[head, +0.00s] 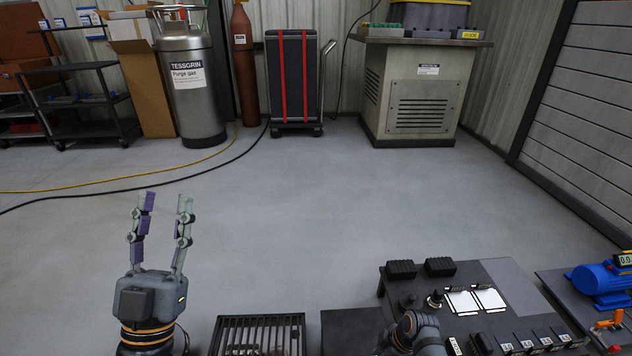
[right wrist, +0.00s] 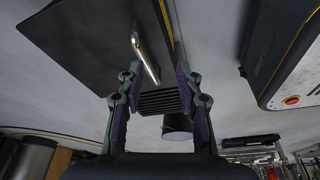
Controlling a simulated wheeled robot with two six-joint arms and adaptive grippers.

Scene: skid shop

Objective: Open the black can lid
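A black, can-like cylinder (right wrist: 178,128) shows in the right wrist view beyond my right gripper's right finger, partly hidden by it. I cannot make out a lid on it for sure. A dark flat panel (right wrist: 85,42) with a silver bar handle (right wrist: 146,58) fills the upper left of that view. My right gripper (right wrist: 158,73) is open, with nothing held. The bar's lower end appears near its left fingertip; I cannot tell whether they touch. My left gripper (head: 165,202) is open and empty above the floor in the head view, fingers pointing up.
A dark bench (head: 515,285) with white cards and black parts is at the lower right, beside a blue motor (head: 600,280). A slatted grate (head: 258,335) is at the bottom. A gas cylinder (head: 192,85), a cart (head: 295,75) and a cabinet (head: 412,100) stand behind open floor.

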